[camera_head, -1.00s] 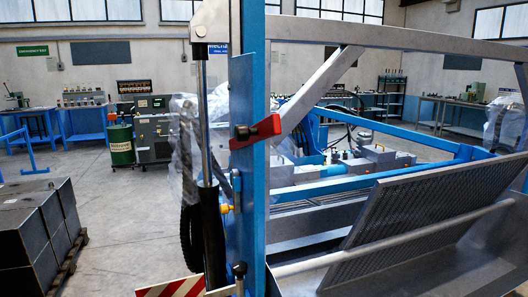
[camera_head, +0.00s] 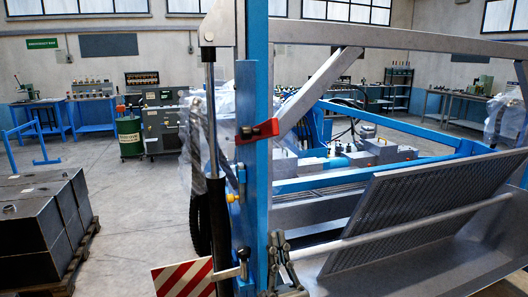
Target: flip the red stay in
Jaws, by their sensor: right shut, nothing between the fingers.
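The red stay (camera_head: 258,131) is a short red lever on the blue upright post (camera_head: 252,190), left of the picture's middle. A dark knob shows at its left end, and its right end points right and slightly up, near the slanted grey brace (camera_head: 318,88). My right gripper (camera_head: 279,238) is at the bottom, in front of and just right of the post's lower part, well below the stay. Its fingers point up and are shut and empty. It does not touch the stay. My left gripper is not in view.
A perforated grey panel (camera_head: 425,205) and a long round bar (camera_head: 400,228) fill the right side. A red-and-white striped plate (camera_head: 183,280) sticks out at bottom left of the post. Dark boxes (camera_head: 35,225) stand on a pallet at left. Open floor lies between.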

